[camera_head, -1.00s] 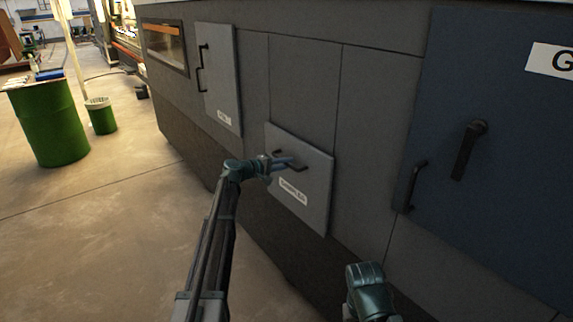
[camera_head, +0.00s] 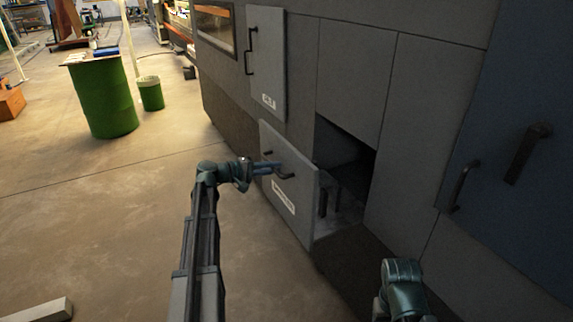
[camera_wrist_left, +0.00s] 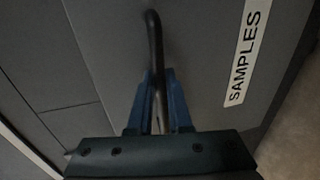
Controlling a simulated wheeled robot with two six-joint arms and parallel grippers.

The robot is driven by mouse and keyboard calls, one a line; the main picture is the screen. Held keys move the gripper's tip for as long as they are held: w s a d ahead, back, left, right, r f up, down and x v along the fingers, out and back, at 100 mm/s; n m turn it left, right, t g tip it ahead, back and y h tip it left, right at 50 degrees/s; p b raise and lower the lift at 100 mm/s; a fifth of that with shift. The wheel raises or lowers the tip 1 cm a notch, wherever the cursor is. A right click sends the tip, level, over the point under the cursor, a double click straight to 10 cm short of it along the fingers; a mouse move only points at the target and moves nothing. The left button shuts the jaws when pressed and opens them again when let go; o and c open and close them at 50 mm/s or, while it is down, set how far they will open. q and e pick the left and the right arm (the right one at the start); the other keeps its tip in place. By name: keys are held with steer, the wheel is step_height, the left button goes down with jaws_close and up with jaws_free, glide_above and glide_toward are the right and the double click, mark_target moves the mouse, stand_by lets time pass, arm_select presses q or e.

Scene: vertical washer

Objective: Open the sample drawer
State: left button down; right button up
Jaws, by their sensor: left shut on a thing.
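The sample drawer (camera_head: 300,208) is a grey front with a white label, pulled out from the machine, with its inside showing behind it. In the left wrist view the label (camera_wrist_left: 243,58) reads "SAMPLES". My left gripper (camera_head: 272,168) is shut on the dark drawer handle (camera_head: 285,174). The handle also shows between the blue fingers of my left gripper (camera_wrist_left: 159,100) in the left wrist view. Part of my right arm shows at the bottom right of the head view, but its fingers cannot be made out.
The grey machine (camera_head: 350,75) fills the right side, with a smaller panel (camera_head: 267,65) and a dark blue door (camera_head: 500,150). A green barrel (camera_head: 100,95) and a green bin (camera_head: 151,93) stand at the left. The floor left of the drawer is clear.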

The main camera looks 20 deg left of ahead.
arm_select(q)
steer(key=shift+s+a, duration=0.35)
steer(key=shift+s, duration=0.1)
steer(key=c, duration=0.8)
jaws_free()
steer(key=shift+c, duration=0.2)
steer(key=p+v, duration=0.2)
steer(key=v, duration=1.1)
steer(key=shift+s+a+p, duration=0.25)
steer(key=shift+s+p, duration=0.05)
steer(key=shift+p, duration=0.1)
